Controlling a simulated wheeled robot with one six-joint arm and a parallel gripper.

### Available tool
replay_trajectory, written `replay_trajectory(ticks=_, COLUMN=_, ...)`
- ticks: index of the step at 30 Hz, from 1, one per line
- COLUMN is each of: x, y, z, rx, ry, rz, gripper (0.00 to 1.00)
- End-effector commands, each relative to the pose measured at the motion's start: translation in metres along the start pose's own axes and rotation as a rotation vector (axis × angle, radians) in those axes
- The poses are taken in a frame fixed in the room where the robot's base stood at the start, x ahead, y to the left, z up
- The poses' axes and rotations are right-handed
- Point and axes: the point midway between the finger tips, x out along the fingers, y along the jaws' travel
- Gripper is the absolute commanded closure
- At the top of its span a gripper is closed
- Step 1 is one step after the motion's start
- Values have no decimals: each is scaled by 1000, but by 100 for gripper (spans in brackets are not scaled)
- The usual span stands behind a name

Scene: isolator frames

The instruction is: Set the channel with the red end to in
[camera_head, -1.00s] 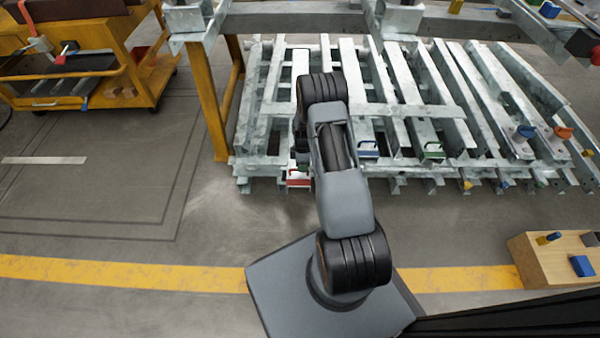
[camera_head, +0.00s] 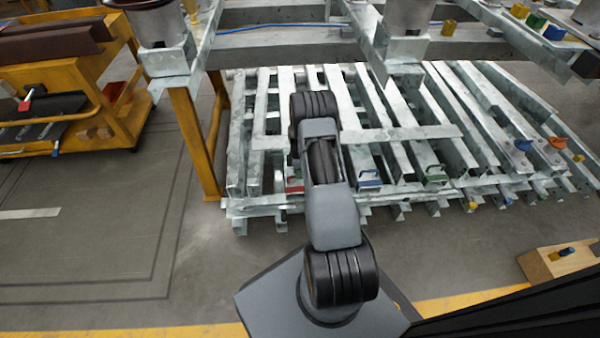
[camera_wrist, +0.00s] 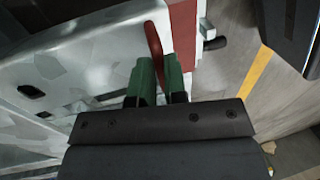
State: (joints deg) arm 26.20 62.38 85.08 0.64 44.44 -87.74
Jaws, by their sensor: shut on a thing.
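The channel with the red end (camera_head: 294,184) lies in the galvanised rack, partly hidden by my arm in the head view. Its red end is roughly level with the neighbouring blue end (camera_head: 369,181) and green end (camera_head: 435,176). In the wrist view the red end plate (camera_wrist: 184,35) has a red handle (camera_wrist: 153,42). My gripper (camera_wrist: 159,72) has green fingertips on both sides of this handle and is shut on it. In the head view my gripper is hidden behind my arm.
More channels with blue, orange and yellow ends (camera_head: 557,143) lie at the right of the rack. A yellow post (camera_head: 190,140) stands at its left. A wooden block (camera_head: 558,259) is at lower right. Open floor (camera_head: 120,240) lies at left.

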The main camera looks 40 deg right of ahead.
Motion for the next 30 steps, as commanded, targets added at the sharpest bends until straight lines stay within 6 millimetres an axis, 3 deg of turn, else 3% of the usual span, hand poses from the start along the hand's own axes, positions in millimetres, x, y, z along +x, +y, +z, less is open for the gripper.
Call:
replay_trajectory(ticks=5, x=-4, y=7, z=-3, rx=1, ry=7, rz=26, gripper=100)
replay_trajectory(ticks=6, x=-4, y=7, z=-2, rx=1, ry=7, rz=26, gripper=84)
replay_trajectory(ticks=13, x=-3, y=6, z=4, rx=10, ry=7, rz=20, gripper=62)
replay_trajectory(ticks=23, x=-9, y=4, z=5, rx=11, ry=5, rz=16, gripper=62)
replay_trajectory(ticks=30, x=-52, y=4, z=4, rx=9, ry=5, rz=18, gripper=62)
